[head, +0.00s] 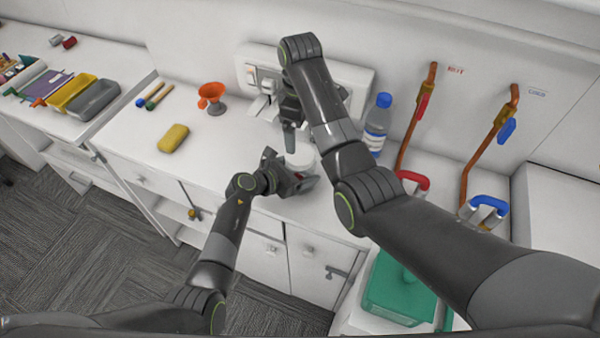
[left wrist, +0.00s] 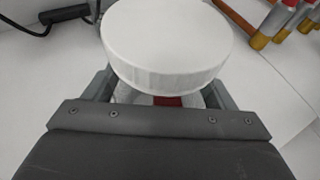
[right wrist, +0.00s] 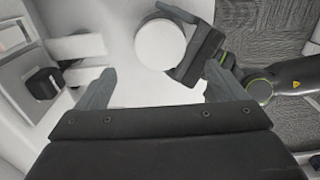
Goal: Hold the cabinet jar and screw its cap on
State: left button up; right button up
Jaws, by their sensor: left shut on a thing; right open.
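The jar (left wrist: 168,101) stands on the white counter with the white cap (left wrist: 168,45) on its top; I cannot tell how tightly the cap sits. A bit of red shows on the jar under the cap. In the head view the cap (head: 300,157) shows near the counter's front. My left gripper (head: 287,178) is shut on the jar below the cap. My right gripper (right wrist: 160,88) is open and empty, above and apart from the cap (right wrist: 160,47), which shows beyond its fingertips. In the head view my right arm hides part of the area behind the jar.
A blue-capped bottle (head: 378,125) stands right of the jar, near copper pipes (head: 417,115) on the wall. An orange funnel (head: 211,96) and a yellow sponge (head: 173,138) lie to the left. A green container (head: 395,285) is at the lower right. The counter left of the jar is mostly clear.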

aim_at(300, 154)
pick_arm(q)
jog(key=c, duration=0.5)
pick_arm(e)
jog(key=shift+c, duration=1)
pick_arm(q)
jog(key=shift+c, duration=0.6)
pick_arm(e)
jog(key=shift+m, duration=0.4)
jog(key=m, duration=0.3)
jog(key=shift+m, duration=0.4)
jog(key=shift+f, duration=4)
